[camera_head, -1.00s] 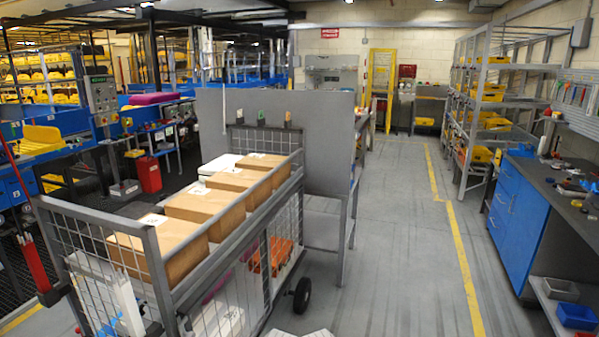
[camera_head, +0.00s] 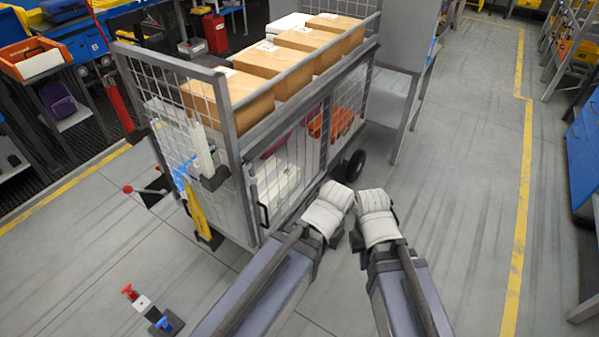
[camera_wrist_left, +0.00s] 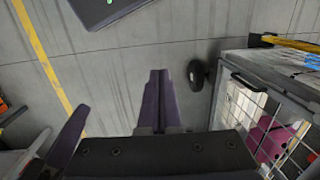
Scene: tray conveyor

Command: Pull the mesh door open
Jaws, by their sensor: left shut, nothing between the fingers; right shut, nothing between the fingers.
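The mesh door (camera_head: 257,190) is on the long side of the wire cart (camera_head: 233,130) and looks shut. Its black handle (camera_head: 263,214) is near the cart's near corner. The handle also shows in the left wrist view (camera_wrist_left: 248,82), to the right of my left gripper (camera_wrist_left: 158,98). That gripper's dark fingers are shut and empty over bare floor, apart from the handle. In the head view my right gripper (camera_head: 357,241) is mostly hidden by its white-covered wrist; it is shut and empty, right of the door. The left gripper's fingers are hidden there.
Cardboard boxes (camera_head: 226,93) sit on the cart. A black wheel (camera_head: 355,165) stands at its far corner. A grey panel (camera_head: 403,35) stands behind it. Clear floor lies to the right, up to a yellow line (camera_head: 522,170).

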